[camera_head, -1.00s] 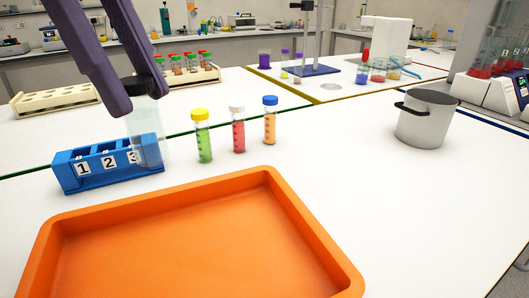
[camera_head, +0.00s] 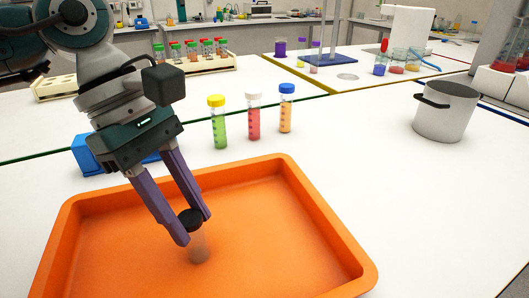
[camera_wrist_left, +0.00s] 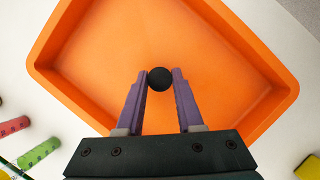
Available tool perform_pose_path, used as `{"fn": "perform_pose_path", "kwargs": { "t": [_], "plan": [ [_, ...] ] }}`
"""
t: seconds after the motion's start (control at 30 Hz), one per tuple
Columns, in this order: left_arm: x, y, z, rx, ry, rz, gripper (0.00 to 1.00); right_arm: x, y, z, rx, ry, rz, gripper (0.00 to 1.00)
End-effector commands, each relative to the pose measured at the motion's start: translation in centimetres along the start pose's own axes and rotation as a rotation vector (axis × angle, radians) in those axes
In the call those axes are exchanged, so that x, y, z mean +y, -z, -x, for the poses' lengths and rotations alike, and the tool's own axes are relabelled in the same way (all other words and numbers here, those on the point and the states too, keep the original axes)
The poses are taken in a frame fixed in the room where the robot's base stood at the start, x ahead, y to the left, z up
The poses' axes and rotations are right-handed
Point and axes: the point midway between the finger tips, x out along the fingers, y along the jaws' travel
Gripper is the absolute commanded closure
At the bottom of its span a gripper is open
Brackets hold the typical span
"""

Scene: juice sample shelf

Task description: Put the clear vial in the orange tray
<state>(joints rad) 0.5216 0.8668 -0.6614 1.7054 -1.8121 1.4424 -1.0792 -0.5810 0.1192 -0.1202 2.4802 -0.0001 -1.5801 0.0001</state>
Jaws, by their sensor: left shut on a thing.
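The clear vial (camera_head: 200,246) with a black cap is upright between the purple fingers of my left gripper (camera_head: 194,228), which is shut on its cap. It is over the floor of the orange tray (camera_head: 290,180); I cannot tell whether its bottom touches the tray. In the left wrist view the black cap (camera_wrist_left: 160,78) sits between the fingertips of the left gripper (camera_wrist_left: 160,82), with the orange tray (camera_wrist_left: 285,88) around and below it. My right gripper is not in view.
A blue numbered rack (camera_head: 86,155) stands behind the tray, partly hidden by my left arm. Vials with yellow (camera_head: 218,125), white (camera_head: 253,120) and blue (camera_head: 286,112) caps stand behind the tray. A grey pot (camera_head: 445,115) is at the right. The table right of the tray is clear.

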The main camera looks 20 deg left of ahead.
Motion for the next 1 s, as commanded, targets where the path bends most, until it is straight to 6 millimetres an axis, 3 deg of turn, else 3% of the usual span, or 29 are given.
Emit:
{"fn": "perform_pose_path", "kwargs": {
  "t": [0.27,0.3,0.57,0.83,1.0],
  "plan": [
    [0.0,0.1,-0.3,0.000,-0.001,-0.001,1.00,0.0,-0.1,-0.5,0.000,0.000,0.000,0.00],
    [0.0,0.1,-0.3,0.000,0.000,0.000,0.63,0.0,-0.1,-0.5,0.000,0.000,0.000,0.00],
    [0.0,0.1,-0.1,0.000,0.000,0.000,0.34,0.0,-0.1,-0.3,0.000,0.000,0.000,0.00],
    [0.0,0.0,0.0,0.000,0.000,0.000,0.34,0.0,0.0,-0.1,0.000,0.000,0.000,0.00],
    [0.1,0.1,1.8,0.003,-0.005,-0.001,0.34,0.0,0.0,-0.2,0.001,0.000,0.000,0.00]
  ]
}}
